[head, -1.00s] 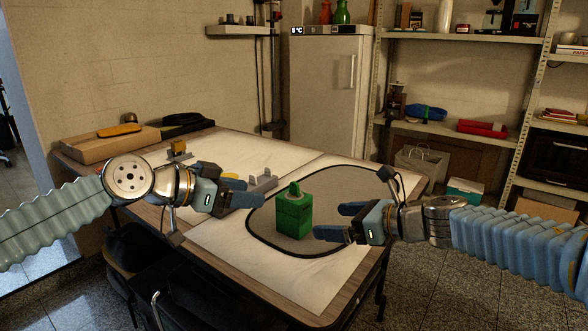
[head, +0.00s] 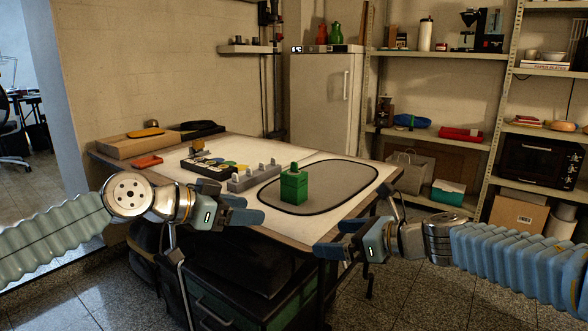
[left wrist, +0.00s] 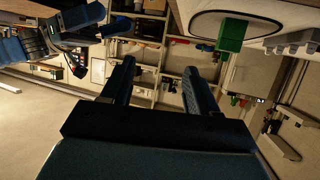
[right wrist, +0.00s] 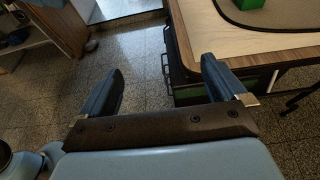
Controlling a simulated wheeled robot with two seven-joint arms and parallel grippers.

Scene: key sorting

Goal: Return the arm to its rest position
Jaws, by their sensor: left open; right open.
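My left gripper (head: 250,209) is open and empty, in front of the table's near edge at the left in the head view. Its two fingers (left wrist: 160,85) stand apart with nothing between them in the left wrist view. My right gripper (head: 325,235) is open and empty, off the table's near right corner. Its fingers (right wrist: 160,90) are apart over the floor in the right wrist view. A green block with a knob on top (head: 294,187) stands upright on the grey, black-edged mat (head: 340,180). Both grippers are clear of it.
The table (head: 290,228) also holds a grey slotted holder (head: 253,178), a dark tray of coloured pieces (head: 207,165), an orange item (head: 147,162) and a cardboard box (head: 130,146). A drawer unit (head: 235,290) stands below. The floor at right is free.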

